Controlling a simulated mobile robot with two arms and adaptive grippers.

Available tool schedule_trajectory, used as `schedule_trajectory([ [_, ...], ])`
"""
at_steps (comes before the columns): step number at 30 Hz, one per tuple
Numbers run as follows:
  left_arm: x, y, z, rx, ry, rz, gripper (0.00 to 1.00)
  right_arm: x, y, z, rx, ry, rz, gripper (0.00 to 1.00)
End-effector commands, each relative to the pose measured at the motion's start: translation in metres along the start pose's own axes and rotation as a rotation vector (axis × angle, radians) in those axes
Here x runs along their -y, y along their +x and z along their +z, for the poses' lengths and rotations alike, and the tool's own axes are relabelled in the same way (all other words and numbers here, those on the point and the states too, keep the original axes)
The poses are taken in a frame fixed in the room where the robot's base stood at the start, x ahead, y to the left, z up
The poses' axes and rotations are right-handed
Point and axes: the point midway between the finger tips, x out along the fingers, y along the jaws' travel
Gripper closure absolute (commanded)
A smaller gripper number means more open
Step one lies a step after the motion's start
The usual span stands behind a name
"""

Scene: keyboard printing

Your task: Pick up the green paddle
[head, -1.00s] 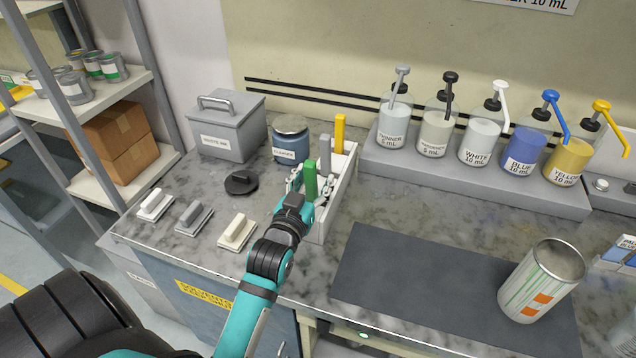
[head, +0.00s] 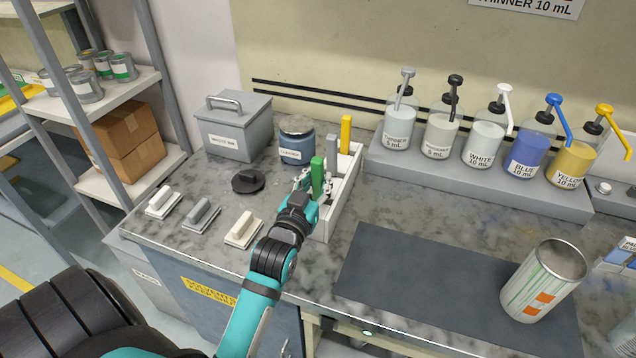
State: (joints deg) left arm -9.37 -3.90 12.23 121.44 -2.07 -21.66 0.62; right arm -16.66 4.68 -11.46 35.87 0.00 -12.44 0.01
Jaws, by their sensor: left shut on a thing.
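The green paddle (head: 317,176) stands upright at the near end of the white holder box (head: 344,186). My left gripper (head: 309,190) reaches in from the front and is shut on the green paddle. The paddle's upper part shows above the fingers; its lower part is hidden by the gripper and the box wall, so I cannot tell whether it is clear of the box floor. A grey paddle (head: 331,150) and a yellow paddle (head: 346,134) stand farther back in the box. My right gripper is not in view.
A blue jar (head: 296,143) and a grey lidded bin (head: 232,130) stand behind left. A black disc (head: 248,181) and several handled blocks (head: 243,229) lie left. Pump bottles (head: 440,134) line the back right.

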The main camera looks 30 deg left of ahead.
Motion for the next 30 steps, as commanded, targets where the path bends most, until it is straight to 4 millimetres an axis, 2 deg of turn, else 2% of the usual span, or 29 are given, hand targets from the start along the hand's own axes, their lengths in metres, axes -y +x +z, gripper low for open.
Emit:
schedule_trajectory([
  [9,-0.001,0.000,-0.048,-0.011,0.000,0.001,1.00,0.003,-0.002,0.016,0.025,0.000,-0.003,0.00],
  [24,-0.001,-0.001,-0.150,-0.011,0.000,0.000,1.00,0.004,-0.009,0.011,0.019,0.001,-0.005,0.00],
  [30,-0.002,-0.001,-0.173,-0.007,0.000,0.000,1.00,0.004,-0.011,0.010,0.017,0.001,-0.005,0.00],
])
